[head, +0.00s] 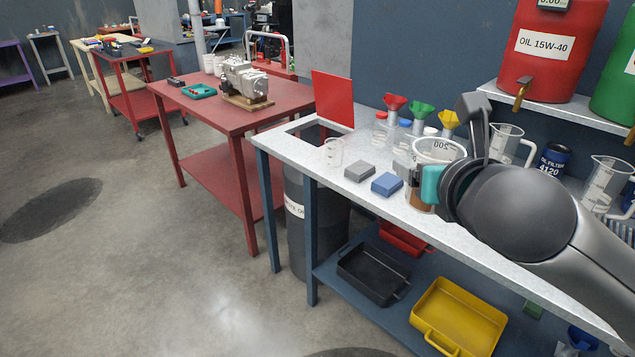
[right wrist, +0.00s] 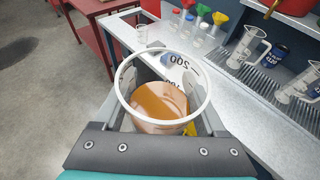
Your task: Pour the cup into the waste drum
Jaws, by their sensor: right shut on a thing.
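The cup (head: 438,149) is a clear measuring cup with a white rim and brown oil in its lower part. My right gripper (head: 430,183) is shut on it above the front of the grey bench; I cannot tell if its base touches the top. In the right wrist view the cup (right wrist: 160,112) is between the fingers, with amber oil inside. The waste drum (head: 296,222) is dark with a white label and stands under the bench's left end. Above it is a square opening (head: 313,131) in the bench top, with a red lid (head: 333,98) standing up behind. My left gripper is out of view.
Between cup and opening lie a blue block (head: 387,184), a grey block (head: 360,171) and a small clear beaker (head: 333,152). Coloured funnels (head: 420,112) stand behind. Clear jugs (head: 507,143) and an oil filter can (head: 553,160) are to the right.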

